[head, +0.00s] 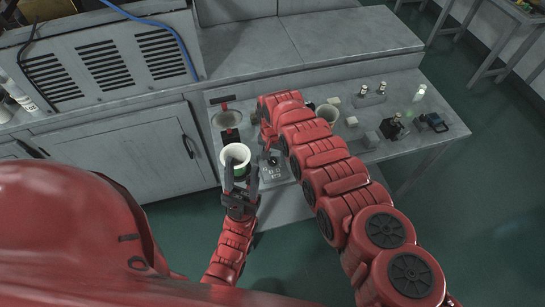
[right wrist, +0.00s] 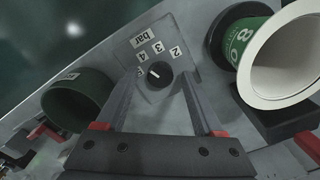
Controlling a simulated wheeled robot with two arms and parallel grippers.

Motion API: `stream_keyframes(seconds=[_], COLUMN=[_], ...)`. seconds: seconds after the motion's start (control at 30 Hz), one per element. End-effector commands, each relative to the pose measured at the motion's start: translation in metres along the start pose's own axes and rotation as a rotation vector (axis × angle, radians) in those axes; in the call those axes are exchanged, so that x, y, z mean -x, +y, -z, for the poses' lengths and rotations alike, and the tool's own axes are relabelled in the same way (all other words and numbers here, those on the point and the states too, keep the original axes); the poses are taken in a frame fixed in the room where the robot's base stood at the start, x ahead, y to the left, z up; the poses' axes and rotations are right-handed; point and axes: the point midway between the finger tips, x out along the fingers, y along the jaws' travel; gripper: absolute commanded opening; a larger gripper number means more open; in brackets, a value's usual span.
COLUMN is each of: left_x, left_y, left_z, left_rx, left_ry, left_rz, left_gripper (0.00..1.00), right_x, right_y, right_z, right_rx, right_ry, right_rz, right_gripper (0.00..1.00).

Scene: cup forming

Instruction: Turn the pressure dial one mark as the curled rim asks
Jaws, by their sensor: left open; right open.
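The black pressure dial (right wrist: 158,74) sits on a grey plate with marks 2, 3, 4 and a partly hidden one. Its white pointer line faces up-left, near the 4 and the partly hidden mark; I cannot tell which exactly. My right gripper (right wrist: 155,82) is open, its fingers on either side of the dial; contact is unclear. The paper cup (head: 236,153) has a pale rim and green band; it also shows at right in the right wrist view (right wrist: 287,62). My left gripper (head: 240,176) is open at the cup, a finger on each side. Fine rim shape is unclear.
In the right wrist view a dark green cylinder (right wrist: 78,100) stands left of the dial. A grey cabinet lies behind.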

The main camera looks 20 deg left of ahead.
Motion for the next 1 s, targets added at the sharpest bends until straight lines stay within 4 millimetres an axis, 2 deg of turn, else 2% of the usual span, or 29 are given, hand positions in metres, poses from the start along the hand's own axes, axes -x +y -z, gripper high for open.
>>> stream_keyframes(seconds=[0.23, 0.6, 1.0], left_x=[-0.0001, -0.0001, 0.0034], left_y=[0.0, 0.0, 0.0002], left_z=[0.0, 0.0, -0.0006], left_rx=[0.0, 0.0, 0.0], left_ry=[0.0, 0.0, 0.0], left_rz=[0.0, 0.0, 0.0], left_gripper=[0.5, 0.5, 0.5], right_x=[-0.0001, 0.0, -0.0007], right_y=[0.0001, 0.0002, 0.0002], right_z=[0.0, 0.0, 0.0002], right_rx=[0.0, 0.0, 0.042], right_ry=[0.0, 0.0, -0.001], right_rz=[0.0, 0.0, 0.0], right_gripper=[0.67, 0.01, 0.0])
